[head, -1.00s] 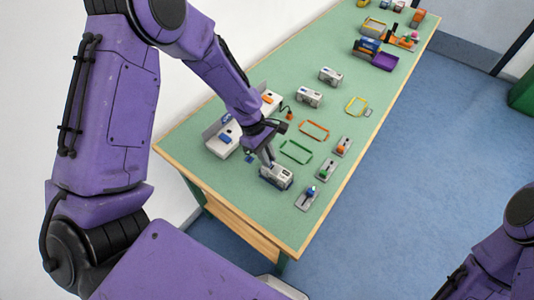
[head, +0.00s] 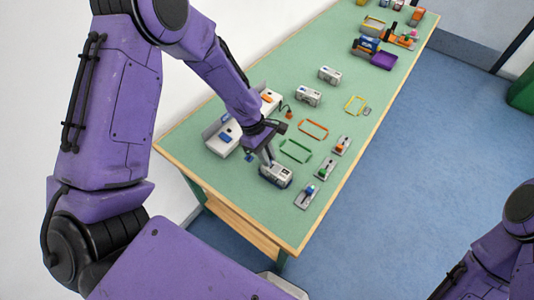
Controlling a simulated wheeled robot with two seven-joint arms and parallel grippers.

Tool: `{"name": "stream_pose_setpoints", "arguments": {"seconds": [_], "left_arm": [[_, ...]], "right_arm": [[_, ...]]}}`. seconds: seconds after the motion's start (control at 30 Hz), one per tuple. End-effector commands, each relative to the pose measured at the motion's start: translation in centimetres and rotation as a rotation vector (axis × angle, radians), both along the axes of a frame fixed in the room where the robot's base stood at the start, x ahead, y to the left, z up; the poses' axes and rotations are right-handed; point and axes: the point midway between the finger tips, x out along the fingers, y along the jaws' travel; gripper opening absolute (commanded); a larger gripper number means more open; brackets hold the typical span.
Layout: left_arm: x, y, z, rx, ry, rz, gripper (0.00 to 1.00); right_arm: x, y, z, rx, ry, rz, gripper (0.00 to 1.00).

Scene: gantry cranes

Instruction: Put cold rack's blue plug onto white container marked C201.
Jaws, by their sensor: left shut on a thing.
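My left gripper (head: 269,160) points down at the near-left part of the table, its fingertips at the back top edge of a white container (head: 276,175). It is shut on the blue plug, which the fingers mostly hide; I cannot tell whether the plug touches the container. The container's marking is too small to read. The white rack with a blue part (head: 222,140) stands left of the gripper. A small blue patch (head: 249,157) lies on the table between them. My right gripper is out of view; only part of that arm shows at right.
Green (head: 296,151), orange (head: 313,129) and yellow (head: 355,104) frames lie to the right. Two more white containers (head: 309,96) (head: 330,76) stand farther back. An orange plug (head: 288,113) is behind the gripper. Grey switch plates (head: 307,194) line the table's right edge.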

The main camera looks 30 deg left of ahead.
Motion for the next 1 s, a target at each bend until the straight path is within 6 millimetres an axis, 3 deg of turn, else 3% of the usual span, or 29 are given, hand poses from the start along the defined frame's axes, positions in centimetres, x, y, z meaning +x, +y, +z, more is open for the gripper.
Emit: {"name": "stream_pose_setpoints", "arguments": {"seconds": [1.0], "left_arm": [[-0.05, 0.01, -0.28, 0.000, 0.001, 0.000, 0.00]], "right_arm": [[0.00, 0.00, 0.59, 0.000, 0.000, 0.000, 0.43]]}}
